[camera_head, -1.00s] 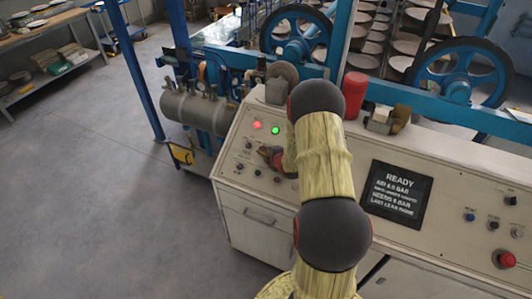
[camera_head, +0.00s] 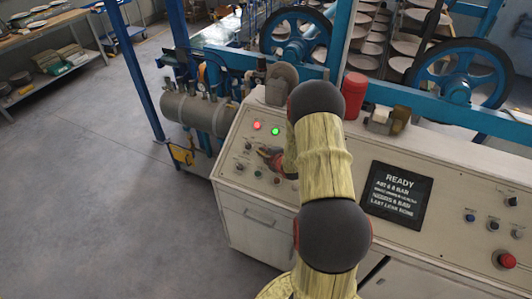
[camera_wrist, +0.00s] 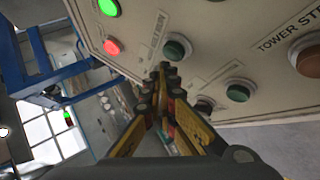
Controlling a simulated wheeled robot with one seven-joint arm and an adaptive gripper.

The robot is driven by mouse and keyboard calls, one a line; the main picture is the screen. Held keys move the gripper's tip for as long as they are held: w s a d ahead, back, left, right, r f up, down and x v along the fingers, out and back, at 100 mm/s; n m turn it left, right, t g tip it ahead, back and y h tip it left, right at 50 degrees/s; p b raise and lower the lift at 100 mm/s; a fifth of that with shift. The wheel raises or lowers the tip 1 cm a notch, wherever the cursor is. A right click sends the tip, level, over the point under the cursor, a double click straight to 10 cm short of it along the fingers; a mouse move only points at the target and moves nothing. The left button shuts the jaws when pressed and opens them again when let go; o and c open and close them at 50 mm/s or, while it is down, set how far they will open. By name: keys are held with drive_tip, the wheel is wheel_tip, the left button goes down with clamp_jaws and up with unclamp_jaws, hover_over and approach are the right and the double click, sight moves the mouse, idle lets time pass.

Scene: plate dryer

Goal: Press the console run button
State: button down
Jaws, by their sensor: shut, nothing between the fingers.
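The console (camera_head: 452,170) has a sloped cream panel with lamps, buttons and a display. My gripper (camera_head: 266,153) is at the panel's left part, partly hidden by my arm in the head view. In the wrist view my gripper (camera_wrist: 164,72) is shut and empty, its tips close to the panel just left of a green button (camera_wrist: 177,48). I cannot tell whether they touch. Another green button (camera_wrist: 240,91) and a brown button (camera_wrist: 306,58) lie to the right. A dark button (camera_wrist: 204,104) is partly hidden behind the fingers. No run label is readable.
A red lamp (camera_head: 256,126) and a green lamp (camera_head: 275,131) glow on the panel. The display (camera_head: 396,196) reads READY. A red mushroom button (camera_head: 506,260) and a blue button (camera_head: 470,217) sit at the right. A red cylinder (camera_head: 354,95) stands behind. Floor at left is clear.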

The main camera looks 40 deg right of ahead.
drive_tip(key=shift+w+d+f+b, duration=0.15)
drive_tip(key=shift+d+f+b, duration=0.25)
drive_tip(key=shift+f+b, duration=0.6)
idle(1.0)
drive_tip(key=shift+r, duration=0.35)
drive_tip(key=shift+s+a+r, duration=0.2)
drive_tip(key=shift+a+r, duration=0.2)
drive_tip(key=shift+r, duration=0.25)
drive_tip(key=r, duration=0.1)
drive_tip(key=a+r+p, duration=0.1)
drive_tip(key=r, duration=0.1)
drive_tip(key=s+a+r, duration=0.1)
drive_tip(key=shift+a+r, duration=0.2)
idle(1.1)
